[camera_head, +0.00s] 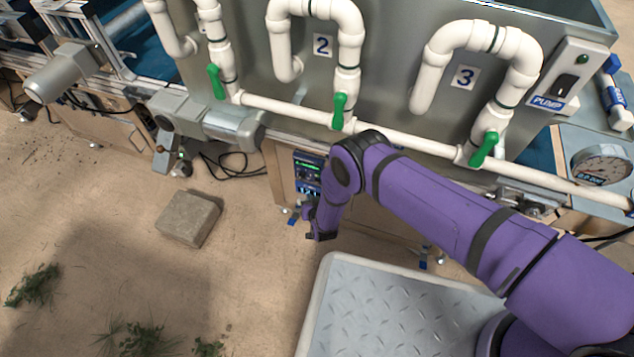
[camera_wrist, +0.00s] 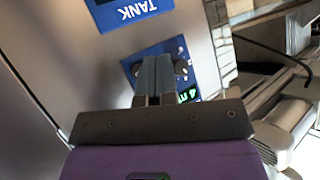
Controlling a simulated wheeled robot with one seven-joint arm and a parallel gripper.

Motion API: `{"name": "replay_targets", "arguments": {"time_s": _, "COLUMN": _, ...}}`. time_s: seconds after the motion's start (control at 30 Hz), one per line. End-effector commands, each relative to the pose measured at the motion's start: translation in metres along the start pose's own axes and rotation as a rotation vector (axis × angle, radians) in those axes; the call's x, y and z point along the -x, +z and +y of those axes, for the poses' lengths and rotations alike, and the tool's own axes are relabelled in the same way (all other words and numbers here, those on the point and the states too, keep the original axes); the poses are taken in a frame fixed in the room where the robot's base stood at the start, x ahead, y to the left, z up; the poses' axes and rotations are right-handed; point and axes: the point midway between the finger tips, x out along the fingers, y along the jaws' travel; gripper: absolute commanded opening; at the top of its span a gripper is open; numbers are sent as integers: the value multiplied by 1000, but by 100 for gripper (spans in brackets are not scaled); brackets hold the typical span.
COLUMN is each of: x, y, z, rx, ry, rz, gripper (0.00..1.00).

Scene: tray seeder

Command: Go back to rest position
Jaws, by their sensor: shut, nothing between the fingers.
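My purple arm reaches from the lower right of the head view to the front of the tray seeder. My gripper (camera_head: 320,236) hangs low at its end, beside a small blue control panel (camera_head: 307,172) on the machine's lower front. In the wrist view my gripper (camera_wrist: 154,62) is shut, its two fingers together and empty. The fingers cover part of the blue panel (camera_wrist: 191,92) with green lit marks behind them. Whether the fingertips touch the panel cannot be told.
White pipes (camera_head: 393,137) with green valve handles (camera_head: 340,111) run along the machine above my arm. A grey motor (camera_head: 205,118) juts out at left. A stone block (camera_head: 188,218) and green plants (camera_head: 146,339) lie on the floor. A blue TANK label (camera_wrist: 128,12) is near the gripper.

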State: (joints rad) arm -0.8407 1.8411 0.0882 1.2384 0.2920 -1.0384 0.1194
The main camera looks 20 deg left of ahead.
Motion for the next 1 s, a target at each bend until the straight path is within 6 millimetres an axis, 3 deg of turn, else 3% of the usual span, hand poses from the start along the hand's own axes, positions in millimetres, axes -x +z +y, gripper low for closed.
{"name": "replay_targets", "arguments": {"time_s": 0.67, "x": 4, "y": 1, "z": -6, "rx": -6, "ry": -2, "rz": 2, "gripper": 0}}
{"name": "replay_targets", "arguments": {"time_s": 0.77, "x": 1, "y": -12, "z": -24, "rx": -40, "ry": -13, "rz": 10, "gripper": 0}}
{"name": "replay_targets", "arguments": {"time_s": 1.0, "x": -2, "y": -83, "z": -122, "rx": -221, "ry": -80, "rz": 42, "gripper": 0}}
